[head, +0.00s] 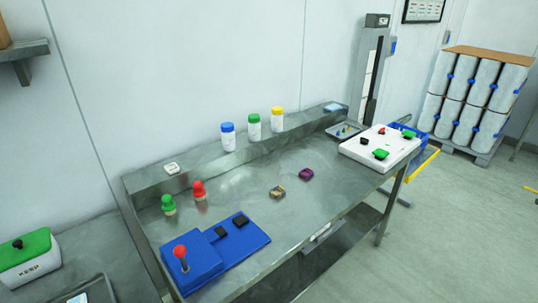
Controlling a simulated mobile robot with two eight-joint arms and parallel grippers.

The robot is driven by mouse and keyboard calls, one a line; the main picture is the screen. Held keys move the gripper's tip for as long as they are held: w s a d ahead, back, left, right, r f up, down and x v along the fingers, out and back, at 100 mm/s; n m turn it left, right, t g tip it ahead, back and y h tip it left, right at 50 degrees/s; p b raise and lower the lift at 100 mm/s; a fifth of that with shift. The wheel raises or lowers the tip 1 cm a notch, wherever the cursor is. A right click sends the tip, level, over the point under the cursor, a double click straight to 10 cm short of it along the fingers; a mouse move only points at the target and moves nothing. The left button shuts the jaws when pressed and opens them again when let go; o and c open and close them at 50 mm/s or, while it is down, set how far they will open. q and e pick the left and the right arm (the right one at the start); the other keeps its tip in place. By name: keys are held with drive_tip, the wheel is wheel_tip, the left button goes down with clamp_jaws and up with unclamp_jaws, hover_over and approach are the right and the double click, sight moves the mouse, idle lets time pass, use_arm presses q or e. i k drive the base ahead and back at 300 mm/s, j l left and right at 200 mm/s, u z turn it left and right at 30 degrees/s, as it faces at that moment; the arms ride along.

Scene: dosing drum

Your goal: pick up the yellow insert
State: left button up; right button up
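A small square piece (277,191) with yellowish and dark parts lies near the middle of the steel bench (240,205). It is the closest match to the yellow insert, but it is too small to make out clearly. A purple square piece (306,174) lies a little to its right and farther back, apart from it. Neither of my grippers is in the head view, so their state does not show.
A blue fixture (205,262) with a red knob (180,252) stands at the front left. Red (199,190) and green (168,204) knobbed pieces stand behind it. Capped bottles line the back ledge. A white board (360,149) lies at right. Bench around the small pieces is clear.

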sight(277, 192)
drive_tip(key=i+l, duration=0.45)
drive_tip(key=l, duration=0.2)
drive_tip(key=i+l+u, duration=0.35)
drive_tip(key=l, duration=0.2)
drive_tip(key=i+l+u, duration=0.15)
drive_tip(key=l, duration=0.2)
drive_tip(key=u, duration=0.65)
drive_tip(key=i, duration=0.2)
